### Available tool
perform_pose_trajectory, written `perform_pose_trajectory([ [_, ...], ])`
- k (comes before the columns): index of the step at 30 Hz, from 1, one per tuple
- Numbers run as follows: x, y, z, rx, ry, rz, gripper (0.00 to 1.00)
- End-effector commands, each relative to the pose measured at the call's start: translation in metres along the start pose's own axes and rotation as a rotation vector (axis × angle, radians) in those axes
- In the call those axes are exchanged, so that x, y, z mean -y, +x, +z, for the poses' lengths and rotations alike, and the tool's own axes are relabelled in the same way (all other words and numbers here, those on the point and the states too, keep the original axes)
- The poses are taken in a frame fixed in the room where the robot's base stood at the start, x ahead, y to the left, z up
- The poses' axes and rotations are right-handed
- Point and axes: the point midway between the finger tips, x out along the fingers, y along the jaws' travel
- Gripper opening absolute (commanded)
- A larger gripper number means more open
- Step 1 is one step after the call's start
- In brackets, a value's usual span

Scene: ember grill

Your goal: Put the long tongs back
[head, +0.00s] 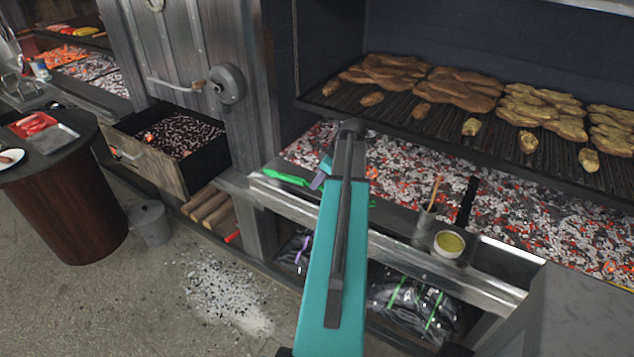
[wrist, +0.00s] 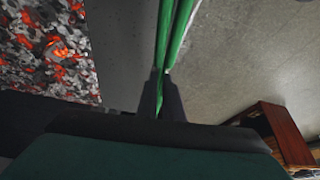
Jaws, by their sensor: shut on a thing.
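The long tongs (wrist: 180,35) show in the wrist view as two thin green arms running up the picture from my jaws, close together. In the head view a short green piece of them (head: 287,177) shows just over the front ledge of the grill. My gripper (wrist: 161,98) is shut on the tongs, with its dark fingers on either side of them. In the head view my gripper (head: 319,180) is partly hidden behind my own teal arm.
The metal ledge (head: 395,246) carries a white bowl of green sauce (head: 449,243) and a cup with a brush (head: 426,215). Glowing coals (head: 400,165) lie behind it, under the meat grate (head: 440,125). A round table (head: 60,165) and bucket (head: 150,222) stand left; floor between is open.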

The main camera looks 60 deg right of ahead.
Motion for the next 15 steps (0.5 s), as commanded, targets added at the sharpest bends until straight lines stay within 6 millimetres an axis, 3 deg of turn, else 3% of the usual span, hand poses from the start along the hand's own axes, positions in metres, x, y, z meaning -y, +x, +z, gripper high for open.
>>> perform_pose_trajectory([
  [15,0.000,0.027,0.013,-0.001,-0.001,0.000,0.00],
])
